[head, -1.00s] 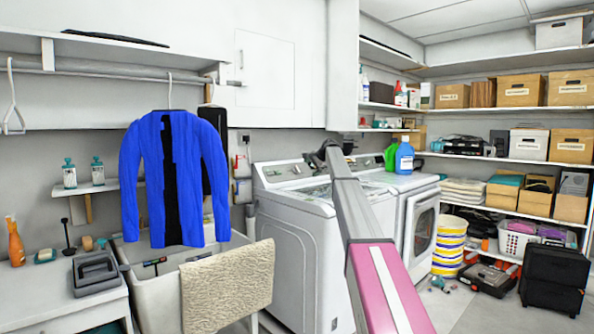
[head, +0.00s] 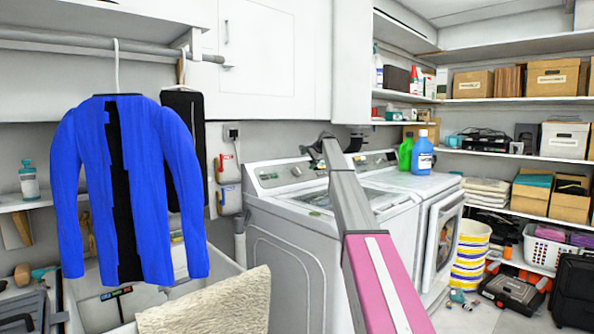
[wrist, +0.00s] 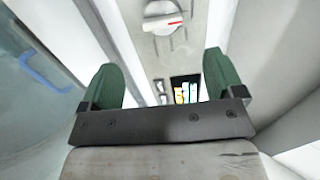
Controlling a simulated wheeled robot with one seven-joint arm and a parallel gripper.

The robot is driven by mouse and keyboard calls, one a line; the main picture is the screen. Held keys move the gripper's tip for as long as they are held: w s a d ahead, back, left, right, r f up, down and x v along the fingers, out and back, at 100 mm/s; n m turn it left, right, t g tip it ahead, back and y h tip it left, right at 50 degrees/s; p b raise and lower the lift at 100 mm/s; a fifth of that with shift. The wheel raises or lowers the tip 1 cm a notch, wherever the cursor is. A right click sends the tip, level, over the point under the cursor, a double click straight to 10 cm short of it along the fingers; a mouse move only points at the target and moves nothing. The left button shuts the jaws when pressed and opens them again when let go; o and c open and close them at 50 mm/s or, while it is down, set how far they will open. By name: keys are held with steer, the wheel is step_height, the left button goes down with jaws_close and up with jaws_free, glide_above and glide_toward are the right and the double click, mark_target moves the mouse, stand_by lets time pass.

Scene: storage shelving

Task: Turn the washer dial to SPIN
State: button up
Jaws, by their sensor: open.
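The washer (head: 300,225) is a white top-loader left of a front-loading machine. Its raised back panel carries a round dial, small in the head view (head: 296,171). In the wrist view the white dial (wrist: 161,17) with a red mark pointing right is at the top centre, beyond my fingertips. My gripper (wrist: 161,72) is open and empty, with green finger pads apart on either side below the dial. It does not touch the dial. In the head view my arm reaches over the washer and the fingers are not clear. The dial's lettering is not readable.
A blue jacket (head: 150,190) hangs at the left over a sink with a beige cloth (head: 215,303). A green bottle (head: 405,154) and a blue bottle (head: 422,153) stand on the front-loading machine (head: 437,225). Shelves with boxes (head: 472,84) fill the right.

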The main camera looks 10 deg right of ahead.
mark_target(298, 169)
steer(key=x, duration=1.1)
steer(key=shift+w+r, duration=0.1)
steer(key=shift+w, duration=0.1)
steer(key=c, duration=0.9)
